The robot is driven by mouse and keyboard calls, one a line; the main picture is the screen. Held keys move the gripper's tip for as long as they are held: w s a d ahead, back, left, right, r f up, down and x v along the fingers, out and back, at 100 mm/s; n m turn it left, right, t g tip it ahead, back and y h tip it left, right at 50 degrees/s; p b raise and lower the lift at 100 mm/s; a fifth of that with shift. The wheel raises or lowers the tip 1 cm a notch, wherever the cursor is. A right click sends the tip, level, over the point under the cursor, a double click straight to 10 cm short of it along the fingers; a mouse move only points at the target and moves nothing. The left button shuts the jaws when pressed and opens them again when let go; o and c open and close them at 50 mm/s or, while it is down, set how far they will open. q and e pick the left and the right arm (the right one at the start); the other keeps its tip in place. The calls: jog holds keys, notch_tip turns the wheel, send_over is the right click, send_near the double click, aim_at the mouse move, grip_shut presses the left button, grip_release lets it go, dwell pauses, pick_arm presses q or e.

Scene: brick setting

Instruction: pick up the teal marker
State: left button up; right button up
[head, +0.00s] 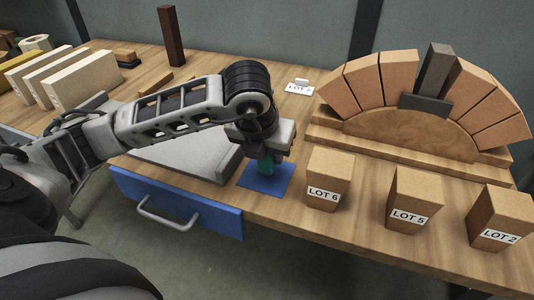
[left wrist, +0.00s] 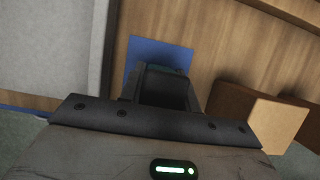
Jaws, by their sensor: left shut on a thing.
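The teal marker (head: 267,162) shows in the head view as a small teal piece between the fingers of my left gripper (head: 264,164). It is over a blue square mat (head: 268,183) near the table's front edge. My left gripper points down and is shut on the marker. I cannot tell whether the marker touches the mat. In the left wrist view, the gripper's dark body hides most of the marker, and the blue mat (left wrist: 143,50) shows behind the fingers. My right gripper is not in view.
A LOT 6 block (head: 328,180) stands close to the right of the mat, with LOT 5 (head: 410,195) and LOT 2 (head: 500,222) blocks beyond. A brick arch (head: 385,80) stands behind. A grey slab (head: 190,150) lies left. A blue drawer (head: 190,205) is under the front edge.

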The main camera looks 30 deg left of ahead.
pick_arm(q)
notch_tip(320, 180, up, 3)
jog(key=s+r+b, duration=0.7)
jog(key=s+r, duration=0.2)
jog(key=s, duration=0.5)
jog(key=shift+d+r+b, duration=0.25)
jog(key=shift+d+b, duration=0.15)
jog(key=shift+d, duration=0.05)
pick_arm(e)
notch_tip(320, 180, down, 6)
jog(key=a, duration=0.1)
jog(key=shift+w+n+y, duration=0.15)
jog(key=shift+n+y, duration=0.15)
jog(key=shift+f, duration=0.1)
